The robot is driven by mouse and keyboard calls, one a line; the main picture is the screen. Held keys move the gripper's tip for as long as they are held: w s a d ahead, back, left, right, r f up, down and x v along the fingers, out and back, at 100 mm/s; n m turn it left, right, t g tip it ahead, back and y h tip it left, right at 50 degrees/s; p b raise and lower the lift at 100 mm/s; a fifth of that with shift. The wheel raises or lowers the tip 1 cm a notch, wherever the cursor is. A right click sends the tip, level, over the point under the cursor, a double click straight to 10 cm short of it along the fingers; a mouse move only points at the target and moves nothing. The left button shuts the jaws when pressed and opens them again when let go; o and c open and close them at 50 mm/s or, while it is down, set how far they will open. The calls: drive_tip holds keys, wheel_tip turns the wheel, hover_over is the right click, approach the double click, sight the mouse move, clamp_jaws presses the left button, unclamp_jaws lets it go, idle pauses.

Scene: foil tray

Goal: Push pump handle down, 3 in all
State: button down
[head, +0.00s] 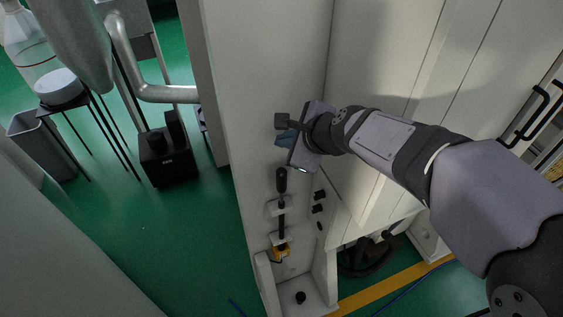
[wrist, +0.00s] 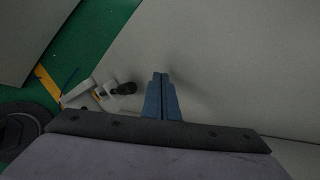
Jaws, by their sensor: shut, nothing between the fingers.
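The pump handle (head: 281,180) is a black grip on a dark upright rod in the head view. It runs through pale brackets on the wall panel, with an orange part (head: 281,250) lower down. In the wrist view the black grip (wrist: 125,88) shows left of my fingers. My gripper (head: 284,138) is above the handle in the head view, with a visible gap between them. Its blue fingers (wrist: 162,98) are shut together and hold nothing. I cannot tell the exact depth between fingers and grip.
The pale wall panel (head: 265,80) stands close behind the handle. Small black knobs (head: 318,202) sit right of the rod. A pale box-like base (head: 310,290) is below. Cabinet doors (head: 390,60) are on the right. Open green floor (head: 190,240) lies left.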

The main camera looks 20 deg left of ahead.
drive_tip(key=shift+r+p, duration=0.9)
drive_tip(key=shift+p, duration=0.15)
drive_tip(key=shift+f, duration=0.2)
drive_tip(key=b, duration=0.9)
hover_over(284, 175)
wheel_tip(284, 175, down, 9)
drive_tip(key=shift+r, duration=0.2)
idle(1.1)
drive_tip(key=shift+f+b, duration=0.3)
drive_tip(key=shift+f, duration=0.1)
